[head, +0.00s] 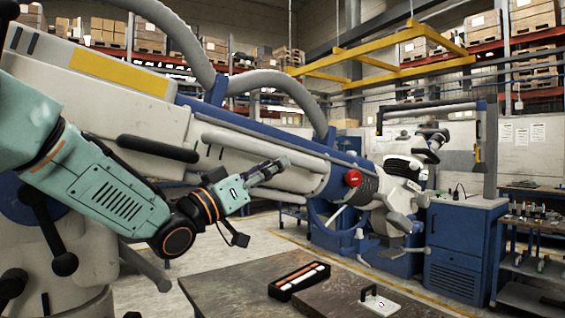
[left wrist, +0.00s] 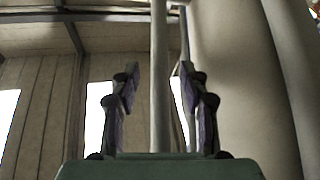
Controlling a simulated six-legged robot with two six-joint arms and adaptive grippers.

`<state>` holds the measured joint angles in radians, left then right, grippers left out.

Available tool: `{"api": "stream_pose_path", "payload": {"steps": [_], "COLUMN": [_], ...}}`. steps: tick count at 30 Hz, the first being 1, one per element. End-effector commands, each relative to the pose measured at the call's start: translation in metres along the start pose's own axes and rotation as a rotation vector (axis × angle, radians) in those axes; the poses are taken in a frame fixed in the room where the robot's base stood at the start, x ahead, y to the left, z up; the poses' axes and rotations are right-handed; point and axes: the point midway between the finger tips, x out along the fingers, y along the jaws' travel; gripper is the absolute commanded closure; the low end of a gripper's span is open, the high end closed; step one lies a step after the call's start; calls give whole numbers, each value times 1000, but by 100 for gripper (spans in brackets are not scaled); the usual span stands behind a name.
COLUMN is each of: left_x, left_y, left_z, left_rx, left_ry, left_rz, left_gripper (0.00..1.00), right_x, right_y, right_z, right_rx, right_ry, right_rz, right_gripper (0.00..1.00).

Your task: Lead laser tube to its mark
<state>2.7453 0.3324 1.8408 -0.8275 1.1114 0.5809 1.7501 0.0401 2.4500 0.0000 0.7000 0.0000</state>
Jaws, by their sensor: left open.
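My left gripper (head: 272,170) is open, reaching from the left in front of the large grey-and-blue microscope arm (head: 330,160). In the left wrist view its two fingers (left wrist: 162,108) stand apart. A pale upright rod (left wrist: 160,70) shows between them, with gaps on both sides. I cannot tell whether this rod is the laser tube, or how far off it is. A long light grey tube (head: 258,148) runs along the microscope arm behind the gripper. No mark for the tube can be made out with certainty. My right gripper is not in view.
A dark table (head: 235,290) in front carries a black tray (head: 300,279) with pale and orange pieces and a white plate (head: 380,303). A blue cabinet (head: 455,250) stands at right. Grey hoses (head: 290,88) loop above the microscope arm. Open floor shows behind the table.

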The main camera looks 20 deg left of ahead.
Motion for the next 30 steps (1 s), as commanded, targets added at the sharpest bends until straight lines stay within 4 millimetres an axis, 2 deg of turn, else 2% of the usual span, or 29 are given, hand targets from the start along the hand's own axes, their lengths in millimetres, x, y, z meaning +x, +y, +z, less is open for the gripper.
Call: {"api": "stream_pose_path", "payload": {"steps": [3,8,24,26,29,30], "left_x": [-14,-23,-24,-24,-36,-45], "left_y": [-1,0,0,-5,-22,-29], "left_z": [-1,0,0,3,31,56], "left_rx": [-2,0,15,47,60,55], "left_ry": [1,0,-2,-14,-85,-141], "left_rz": [-2,0,-1,-25,-148,-200], "left_gripper": [55,55,55,55,55,55], "right_x": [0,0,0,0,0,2], "right_y": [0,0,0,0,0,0], "right_z": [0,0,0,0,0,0], "right_rx": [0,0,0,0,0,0], "right_ry": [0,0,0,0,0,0], "right_rz": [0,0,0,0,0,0], "right_gripper": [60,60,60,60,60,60]}}
